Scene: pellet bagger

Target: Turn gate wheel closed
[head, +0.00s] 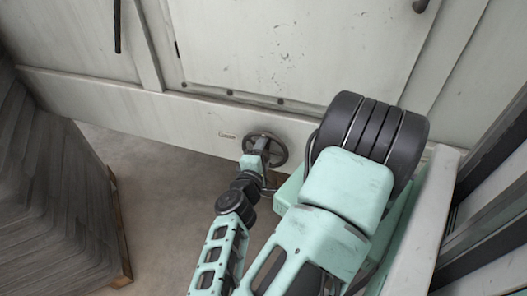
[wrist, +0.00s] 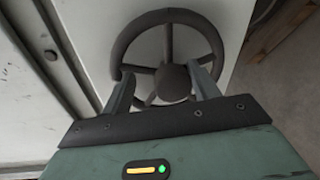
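In the head view my gripper (head: 256,150) overlaps the left part of the wheel. Whether the fingers touch the hub or spokes cannot be told. The lower rim is hidden behind the gripper.
The pale machine wall (head: 300,45) stands behind the wheel, with a row of bolts above it. A stack of grey sheets (head: 45,190) on a wooden pallet (head: 121,225) stands at the left. Bare floor (head: 160,180) lies between the stack and my arm.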

